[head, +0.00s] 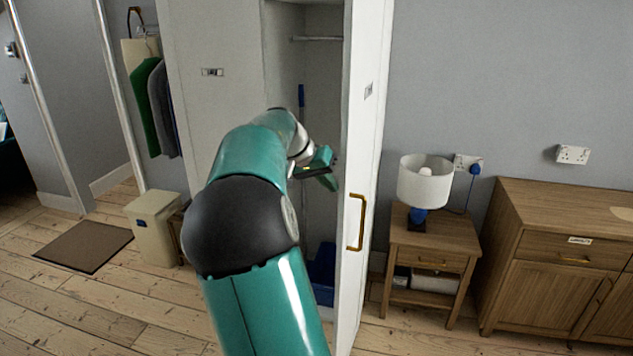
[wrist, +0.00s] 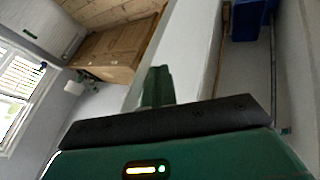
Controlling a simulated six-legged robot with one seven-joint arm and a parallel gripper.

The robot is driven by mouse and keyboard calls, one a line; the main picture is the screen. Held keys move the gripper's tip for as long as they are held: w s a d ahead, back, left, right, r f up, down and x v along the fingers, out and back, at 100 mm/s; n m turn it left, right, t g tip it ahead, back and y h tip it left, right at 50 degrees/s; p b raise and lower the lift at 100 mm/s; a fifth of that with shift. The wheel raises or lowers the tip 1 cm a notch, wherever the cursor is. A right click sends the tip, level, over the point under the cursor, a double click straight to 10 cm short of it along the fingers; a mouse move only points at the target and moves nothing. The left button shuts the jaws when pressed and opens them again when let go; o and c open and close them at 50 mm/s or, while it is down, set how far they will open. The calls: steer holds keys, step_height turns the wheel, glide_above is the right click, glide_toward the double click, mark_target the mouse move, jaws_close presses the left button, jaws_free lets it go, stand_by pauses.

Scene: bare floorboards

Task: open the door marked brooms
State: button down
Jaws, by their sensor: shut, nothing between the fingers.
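The tall white cupboard has a right-hand door (head: 362,150) standing open, swung out toward me. It carries a brass handle (head: 356,222) and a small label (head: 368,90) too small to read. The left door (head: 225,115) is shut and has another small label (head: 212,72). My gripper (head: 328,168) is at the cupboard opening, just left of the open door and apart from the handle. It is shut and empty; its green fingers also show in the wrist view (wrist: 157,88). I cannot tell whether it touches the door.
Inside are a blue-topped pole (head: 301,95) and a blue bin (head: 322,270), which also shows in the wrist view (wrist: 250,20). A bedside table (head: 436,240) with a lamp (head: 424,182) stands close right of the door. A beige bin (head: 155,228) stands left. Front-left floor is clear.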

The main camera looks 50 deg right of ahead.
steer(key=s+d+n, duration=0.1)
steer(key=s+d, duration=0.2)
steer(key=s, duration=0.7)
steer(key=shift+d+t, duration=0.15)
steer(key=shift+t, duration=0.15)
steer(key=shift+f, duration=0.1)
